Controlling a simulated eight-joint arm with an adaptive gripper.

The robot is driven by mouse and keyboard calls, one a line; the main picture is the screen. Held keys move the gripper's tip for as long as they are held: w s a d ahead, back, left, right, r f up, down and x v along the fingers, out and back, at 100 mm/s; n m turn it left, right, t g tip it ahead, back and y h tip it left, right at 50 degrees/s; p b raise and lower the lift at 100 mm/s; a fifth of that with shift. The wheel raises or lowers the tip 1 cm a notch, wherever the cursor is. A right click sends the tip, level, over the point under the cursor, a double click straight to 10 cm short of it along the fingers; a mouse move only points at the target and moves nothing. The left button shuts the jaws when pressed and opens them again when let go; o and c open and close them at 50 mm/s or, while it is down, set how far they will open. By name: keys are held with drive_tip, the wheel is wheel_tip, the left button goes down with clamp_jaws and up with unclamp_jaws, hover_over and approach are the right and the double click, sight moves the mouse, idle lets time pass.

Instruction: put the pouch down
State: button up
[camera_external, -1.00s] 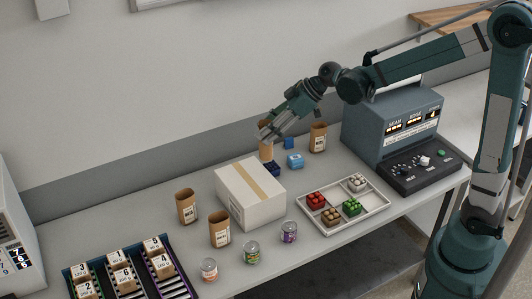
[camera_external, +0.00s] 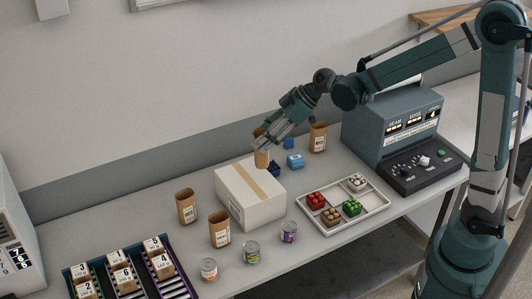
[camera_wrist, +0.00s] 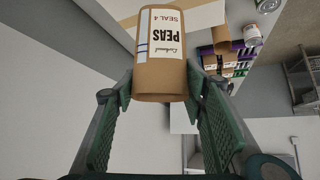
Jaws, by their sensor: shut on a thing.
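The brown pouch (camera_external: 262,157) is in my gripper (camera_external: 265,143), at the far edge of the white box in the external view. In the wrist view the pouch (camera_wrist: 161,65) has a white label reading "PEAS" and "SEAL 4". The green pads of my gripper (camera_wrist: 160,88) are shut on its sides. The external view does not show clearly whether the pouch touches the box.
A closed white box (camera_external: 244,208) with a tan strip stands below the pouch. Other brown pouches stand at left (camera_external: 186,207), front (camera_external: 219,229) and right (camera_external: 318,137). A blue block (camera_external: 295,161) and a sectioned tray (camera_external: 372,208) are to the right. Several cans line the front.

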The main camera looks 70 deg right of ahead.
drive_tip(key=shift+f, duration=1.1)
drive_tip(key=shift+f, duration=0.1)
drive_tip(key=shift+f, duration=1.95)
drive_tip(key=shift+f, duration=0.15)
drive_tip(key=o, duration=0.9)
drive_tip(key=shift+v, duration=6.1)
drive_tip(key=shift+a, duration=0.15)
